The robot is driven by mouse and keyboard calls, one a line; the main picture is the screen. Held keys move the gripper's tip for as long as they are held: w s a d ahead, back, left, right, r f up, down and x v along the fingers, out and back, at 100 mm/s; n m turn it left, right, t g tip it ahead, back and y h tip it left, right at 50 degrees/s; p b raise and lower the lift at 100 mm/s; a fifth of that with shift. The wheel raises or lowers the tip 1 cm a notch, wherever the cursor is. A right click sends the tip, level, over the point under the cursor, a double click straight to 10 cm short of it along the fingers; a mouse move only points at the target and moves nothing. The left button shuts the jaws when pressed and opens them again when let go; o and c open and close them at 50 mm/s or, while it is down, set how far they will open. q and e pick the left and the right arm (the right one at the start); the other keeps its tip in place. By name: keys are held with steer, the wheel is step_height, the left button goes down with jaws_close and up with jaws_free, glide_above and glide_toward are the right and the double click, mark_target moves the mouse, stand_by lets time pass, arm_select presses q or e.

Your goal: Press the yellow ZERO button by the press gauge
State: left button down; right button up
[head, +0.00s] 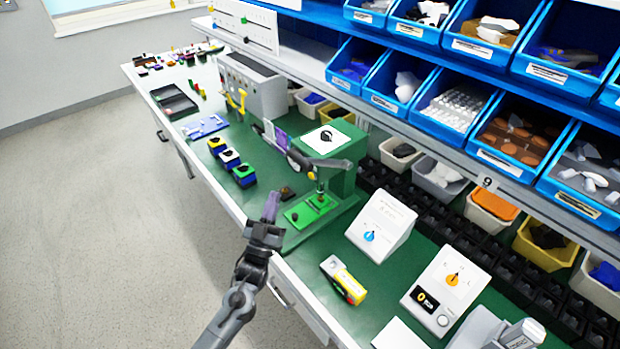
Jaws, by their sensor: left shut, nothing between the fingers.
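The green press (345,152) stands on the green bench top, with a white plate and a black knob or dial (328,136) on its top. My right gripper does not show.
Small coloured blocks (230,158) sit left of the press. Blue bins (510,150) line the shelf behind.

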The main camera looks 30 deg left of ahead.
mark_target(311, 176)
arm_select(q)
steer(key=w+d+b, duration=0.2)
steer(key=w+b, duration=0.2)
steer(key=w, duration=0.4)
steer(key=shift+w+d+b, duration=0.2)
steer(key=shift+b, duration=0.15)
stand_by(0.7)
stand_by(0.7)
steer(key=shift+w, duration=0.2)
stand_by(0.7)
steer(key=shift+w+d, duration=0.1)
steer(key=shift+w, duration=0.15)
stand_by(0.5)
